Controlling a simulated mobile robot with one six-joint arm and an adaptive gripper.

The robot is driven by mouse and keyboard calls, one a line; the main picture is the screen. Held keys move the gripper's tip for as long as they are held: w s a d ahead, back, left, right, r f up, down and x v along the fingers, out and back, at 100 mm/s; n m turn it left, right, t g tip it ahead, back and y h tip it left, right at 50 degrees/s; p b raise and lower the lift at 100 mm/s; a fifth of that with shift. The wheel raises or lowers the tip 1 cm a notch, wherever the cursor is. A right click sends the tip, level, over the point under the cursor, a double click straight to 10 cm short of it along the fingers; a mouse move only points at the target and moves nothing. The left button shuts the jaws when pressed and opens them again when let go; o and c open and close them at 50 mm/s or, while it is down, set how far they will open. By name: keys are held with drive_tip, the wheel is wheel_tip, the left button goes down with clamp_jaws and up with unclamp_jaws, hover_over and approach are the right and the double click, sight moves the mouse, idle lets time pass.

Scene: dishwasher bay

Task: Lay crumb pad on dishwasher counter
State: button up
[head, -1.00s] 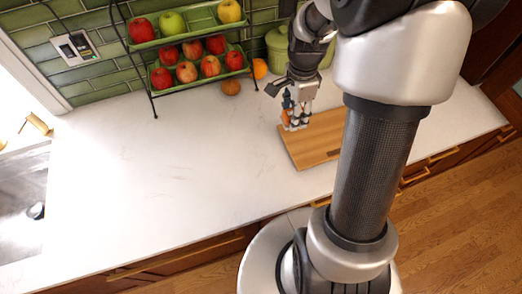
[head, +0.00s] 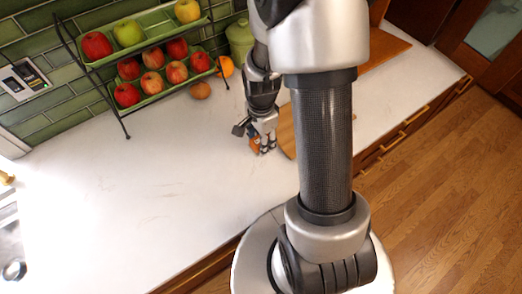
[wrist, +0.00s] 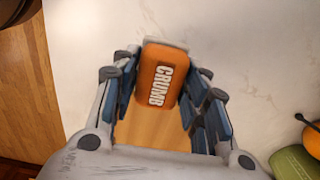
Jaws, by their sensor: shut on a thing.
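The orange crumb pad (wrist: 161,76), with "CRUMB" in white letters, is held between the fingers of my gripper (wrist: 163,68) in the wrist view. In the head view the pad shows as a small orange patch (head: 254,146) at my gripper (head: 263,146), low over the white counter (head: 150,185). My gripper is just left of the wooden cutting board (head: 287,132), which my arm partly hides. I cannot tell whether the pad touches the counter.
A two-tier rack of apples (head: 150,85) stands against the green tile wall. An orange (head: 225,66) and a brown fruit (head: 200,90) lie beside it, near a green lidded pot (head: 240,38). The counter's left and middle are clear. A sink (head: 10,240) is far left.

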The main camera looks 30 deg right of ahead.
sight(256, 143)
drive_tip(key=shift+f+b, duration=0.55)
drive_tip(key=shift+f, duration=2)
drive_tip(key=shift+f, duration=0.2)
drive_tip(key=o, duration=0.9)
drive_tip(key=shift+o, duration=0.2)
drive_tip(key=shift+r, duration=0.1)
wheel_tip(256, 143, up, 12)
drive_tip(key=p, duration=0.3)
drive_tip(key=s+a+r+n+t, duration=0.2)
drive_tip(key=s+a+r+n, duration=0.3)
drive_tip(key=r+n, duration=0.3)
drive_tip(key=s+a+r+n+t, duration=0.2)
drive_tip(key=s+a+r+n, duration=0.3)
drive_tip(key=s+r+n, duration=0.3)
wheel_tip(256, 143, up, 4)
drive_tip(key=shift+s+a+r+n+t, duration=0.2)
drive_tip(key=shift+s+a+n+t, duration=0.15)
drive_tip(key=shift+n, duration=0.45)
